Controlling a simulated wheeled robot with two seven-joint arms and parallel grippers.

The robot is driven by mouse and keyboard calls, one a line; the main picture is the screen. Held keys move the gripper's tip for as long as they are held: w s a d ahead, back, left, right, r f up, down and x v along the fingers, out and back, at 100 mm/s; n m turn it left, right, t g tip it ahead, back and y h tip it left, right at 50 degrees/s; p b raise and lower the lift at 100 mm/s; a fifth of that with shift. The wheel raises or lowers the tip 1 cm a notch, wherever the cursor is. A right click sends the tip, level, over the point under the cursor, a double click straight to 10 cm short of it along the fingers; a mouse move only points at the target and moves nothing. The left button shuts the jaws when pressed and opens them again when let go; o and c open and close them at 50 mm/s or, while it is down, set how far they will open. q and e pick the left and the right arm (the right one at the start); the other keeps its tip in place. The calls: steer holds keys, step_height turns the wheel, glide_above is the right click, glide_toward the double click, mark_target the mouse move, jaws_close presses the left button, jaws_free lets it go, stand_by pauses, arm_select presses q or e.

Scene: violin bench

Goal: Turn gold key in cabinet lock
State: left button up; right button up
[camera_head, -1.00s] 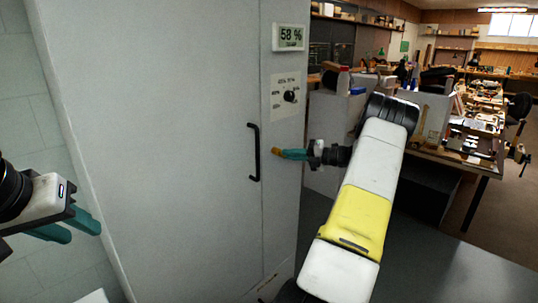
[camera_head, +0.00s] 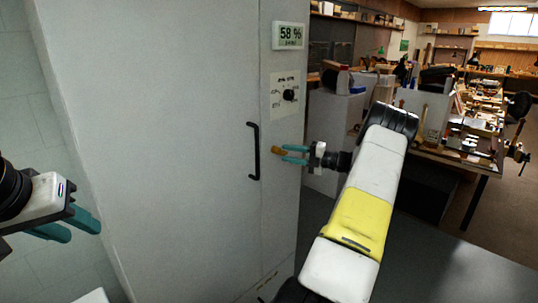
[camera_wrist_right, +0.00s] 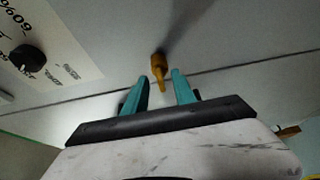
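The gold key (camera_wrist_right: 158,66) sticks out from the grey cabinet (camera_head: 180,150) face, and its gold end also shows in the head view (camera_head: 277,150). My right gripper (camera_wrist_right: 162,78) is open, with its teal fingers on either side of the key and apart from it. In the head view my right gripper (camera_head: 295,153) reaches the cabinet from the right. The lock around the key's base is too small to make out. My left gripper (camera_head: 82,228) is at the far left, away from the key; its teal fingers show a gap and look empty.
A black handle (camera_head: 255,151) stands on the cabinet door left of the key. A panel with a black knob (camera_head: 290,95) and a display (camera_head: 289,37) are above. Cluttered workbenches (camera_head: 470,130) stand at the back right.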

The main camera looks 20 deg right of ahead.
steer(key=v, duration=0.8)
steer(key=s+a+r+n+g+h, duration=0.1)
steer(key=s+a+r+n+g, duration=0.2)
steer(key=a+n, duration=0.5)
steer(key=s+a+r+n+g+h, duration=0.1)
steer(key=s+a+r+n+g, duration=0.25)
steer(key=a, duration=0.65)
steer(key=s+a+r+n+g+h, duration=0.1)
steer(key=a+r+n+g+h, duration=0.2)
steer(key=a+n, duration=0.6)
steer(key=s+a+r+n+t+h, duration=0.1)
steer(key=s+a+n, duration=0.3)
steer(key=s+n, duration=0.7)
steer(key=s+a+r+n+t+h, duration=0.1)
steer(key=s+a+n+h, duration=0.3)
steer(key=s+n, duration=0.6)
steer(key=n+t, duration=0.1)
steer(key=n, duration=0.3)
steer(key=shift+s+r+h, duration=0.3)
steer(key=shift+s+r, duration=0.1)
steer(key=shift+o, duration=0.5)
